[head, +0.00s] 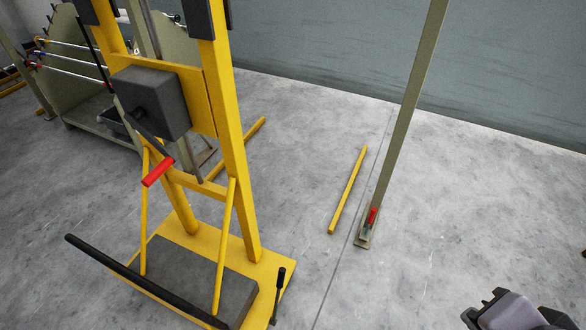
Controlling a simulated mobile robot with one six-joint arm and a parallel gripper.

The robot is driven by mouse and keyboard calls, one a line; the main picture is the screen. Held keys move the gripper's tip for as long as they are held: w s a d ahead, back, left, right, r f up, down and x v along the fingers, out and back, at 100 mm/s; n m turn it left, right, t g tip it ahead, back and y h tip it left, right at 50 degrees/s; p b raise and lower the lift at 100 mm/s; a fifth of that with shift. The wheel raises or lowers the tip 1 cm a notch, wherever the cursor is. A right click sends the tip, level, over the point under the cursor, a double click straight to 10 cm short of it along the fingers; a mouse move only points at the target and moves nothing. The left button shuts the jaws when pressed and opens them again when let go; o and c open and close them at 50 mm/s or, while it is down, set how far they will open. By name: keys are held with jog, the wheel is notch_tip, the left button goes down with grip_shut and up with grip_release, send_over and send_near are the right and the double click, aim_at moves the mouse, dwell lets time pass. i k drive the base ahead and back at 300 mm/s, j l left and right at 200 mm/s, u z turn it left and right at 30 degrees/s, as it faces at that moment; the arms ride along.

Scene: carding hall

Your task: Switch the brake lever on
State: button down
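A short black lever (279,293) stands nearly upright at the right edge of the yellow base of a yellow steel frame (235,140). It looks like the brake lever, with a thicker grip at its top; no label shows, so I cannot tell its on or off side. A small red handle (372,216) sits at the foot of a leaning post, and a red-gripped crank (157,172) is on the frame's dark box. Part of my arm shows at the bottom right corner, well apart from the levers; no gripper fingers can be made out.
A long black bar (130,275) crosses the frame's front left. The beige post (408,105) stands right of the frame. Yellow strips (348,190) lie on the floor. A rack with rods (75,60) is at the back left. The grey floor (440,220) between post and arm is clear.

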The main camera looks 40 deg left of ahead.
aim_at(273, 321)
jog(key=i+u, duration=0.2)
jog(key=u, duration=0.25)
jog(key=i+u, duration=0.2)
jog(key=u, duration=0.25)
jog(key=i+l+u, duration=0.2)
jog(key=u, duration=0.2)
jog(key=i+l+u, duration=0.15)
jog(key=u, duration=0.3)
jog(key=i+l+u, duration=0.15)
jog(key=u, duration=0.3)
jog(key=l+u, duration=0.45)
jog(key=i+l+u, duration=0.1)
jog(key=l+u, duration=0.15)
jog(key=u, duration=0.2)
jog(key=l+u, duration=0.85)
jog(key=l, duration=0.2)
